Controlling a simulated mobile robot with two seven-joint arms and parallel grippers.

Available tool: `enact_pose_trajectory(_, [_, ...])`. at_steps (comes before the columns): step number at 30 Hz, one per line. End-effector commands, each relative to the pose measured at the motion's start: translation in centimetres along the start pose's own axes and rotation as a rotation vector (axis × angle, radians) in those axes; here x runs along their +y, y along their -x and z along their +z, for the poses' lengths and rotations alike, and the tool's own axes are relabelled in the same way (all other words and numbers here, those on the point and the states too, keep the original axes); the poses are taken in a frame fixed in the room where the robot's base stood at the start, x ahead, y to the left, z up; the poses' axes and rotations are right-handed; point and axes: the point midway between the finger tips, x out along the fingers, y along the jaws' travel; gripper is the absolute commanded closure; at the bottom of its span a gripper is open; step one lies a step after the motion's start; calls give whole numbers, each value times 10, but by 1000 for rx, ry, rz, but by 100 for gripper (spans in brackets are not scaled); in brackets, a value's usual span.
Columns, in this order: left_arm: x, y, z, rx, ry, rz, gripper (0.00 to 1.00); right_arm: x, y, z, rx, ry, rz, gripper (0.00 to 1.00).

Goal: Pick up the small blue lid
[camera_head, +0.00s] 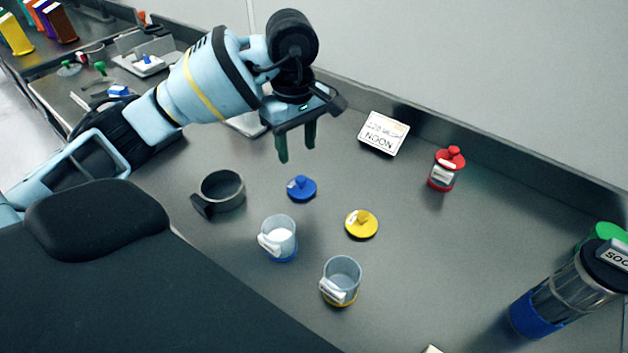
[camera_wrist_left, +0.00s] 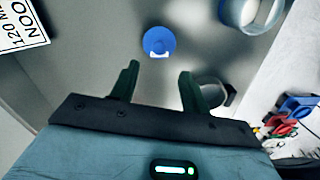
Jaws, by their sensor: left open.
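The small blue lid (camera_head: 301,188) with a knob on top lies on the grey table in the head view, behind the cup with the blue base (camera_head: 279,240). It also shows in the left wrist view (camera_wrist_left: 159,41), beyond the fingertips. My left gripper (camera_head: 297,155) is open and empty, with its fingers pointing down above the table, behind the blue lid and apart from it. It also shows in the left wrist view (camera_wrist_left: 158,72), its two dark green fingers spread. My right gripper is not in view.
A dark sifter cup (camera_head: 222,191) stands left of the lid. A yellow lid (camera_head: 361,224) and a yellow-based cup (camera_head: 341,280) lie to the right and front. A red-lidded jar (camera_head: 444,168), a sign card (camera_head: 383,133) and a large cylinder (camera_head: 560,300) stand farther off.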

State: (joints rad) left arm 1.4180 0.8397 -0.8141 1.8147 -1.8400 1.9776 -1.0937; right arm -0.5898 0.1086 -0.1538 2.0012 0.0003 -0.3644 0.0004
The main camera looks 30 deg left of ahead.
Motion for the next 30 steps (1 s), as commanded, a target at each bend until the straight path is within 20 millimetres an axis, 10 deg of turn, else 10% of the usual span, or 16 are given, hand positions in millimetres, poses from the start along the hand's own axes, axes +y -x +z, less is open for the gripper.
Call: enact_pose_trajectory(30, [0,-60,6,0,-82,-4,54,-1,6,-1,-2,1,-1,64])
